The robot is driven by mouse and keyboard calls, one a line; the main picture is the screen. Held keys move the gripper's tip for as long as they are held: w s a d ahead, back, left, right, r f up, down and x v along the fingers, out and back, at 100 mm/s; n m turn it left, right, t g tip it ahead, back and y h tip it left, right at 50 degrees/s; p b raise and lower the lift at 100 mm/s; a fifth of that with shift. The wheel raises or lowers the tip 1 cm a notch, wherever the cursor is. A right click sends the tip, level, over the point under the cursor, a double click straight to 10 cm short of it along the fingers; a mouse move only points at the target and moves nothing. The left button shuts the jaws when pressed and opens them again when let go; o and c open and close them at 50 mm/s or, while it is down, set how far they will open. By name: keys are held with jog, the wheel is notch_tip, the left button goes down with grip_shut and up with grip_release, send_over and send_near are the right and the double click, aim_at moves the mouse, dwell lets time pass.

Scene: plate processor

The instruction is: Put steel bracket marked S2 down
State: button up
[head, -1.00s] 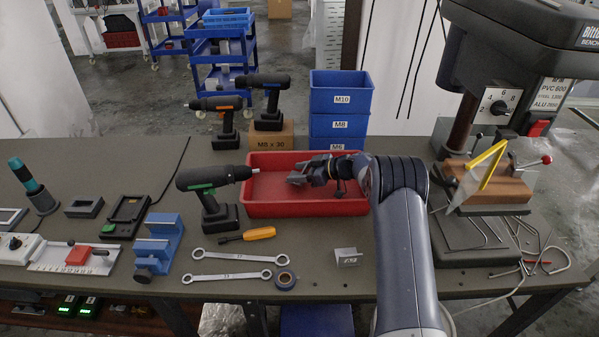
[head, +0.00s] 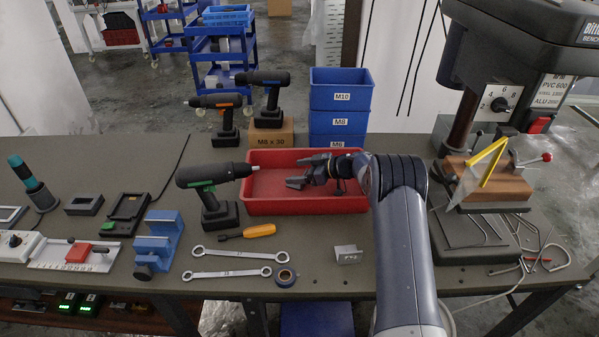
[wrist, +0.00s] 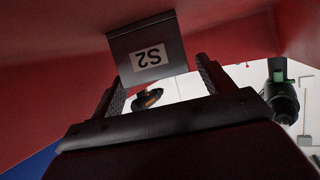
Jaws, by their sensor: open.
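The steel bracket marked S2 (wrist: 150,52) is a grey angled plate with a white label. In the wrist view its label reads upside down, and it sits at the fingertips, between the two fingers. In the head view a small grey piece (head: 296,183) shows at the tips of my gripper (head: 308,174), inside the red tray (head: 262,206). My gripper is open in the wrist view (wrist: 160,78), with a finger on each side of the bracket. I cannot tell whether the fingers touch it. The bracket's underside contact is hidden.
Another small labelled bracket (head: 348,255) lies on the bench in front of the tray. A green-marked drill (head: 207,190) stands close at the tray's left. Blue bins (head: 338,100) stand behind the tray, and a drill press (head: 463,130) is at the right.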

jog(key=v, duration=0.7)
jog(key=shift+s+d+r, duration=0.1)
jog(key=shift+d+r, duration=0.1)
jog(key=shift+r, duration=0.35)
